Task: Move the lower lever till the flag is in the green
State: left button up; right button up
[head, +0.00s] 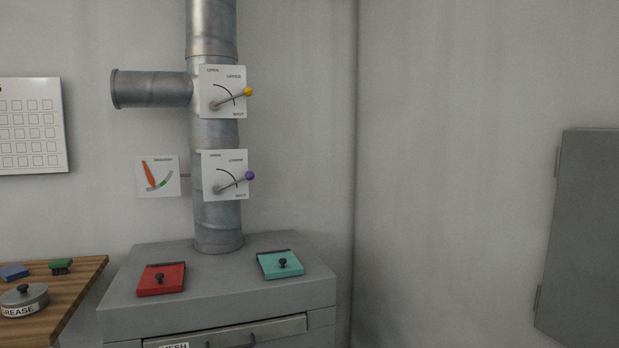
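The lower lever (235,183) is on a white plate (211,167) on the vertical metal pipe. It has a purple knob (249,176) and points right and slightly up, nearer the lower right word, which seems to read SHUT, than OPEN at the upper left. The gauge (142,187) is a small white plate left of the pipe. Its orange-red flag (149,174) slants down to the right, and its lower end is left of the green band (164,183). Neither gripper is in view.
The upper lever (231,98) with a yellow knob sits above, at a similar angle. A grey cabinet (215,290) below carries a red plate (161,279) and a teal plate (280,264). A wooden table (78,279) with a tin (24,300) is at left. The space before the levers looks clear.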

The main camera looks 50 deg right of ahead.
aim_at(250, 175)
jog(key=z, duration=1.7)
jog(key=i, duration=0.1)
jog(key=u, duration=0.1)
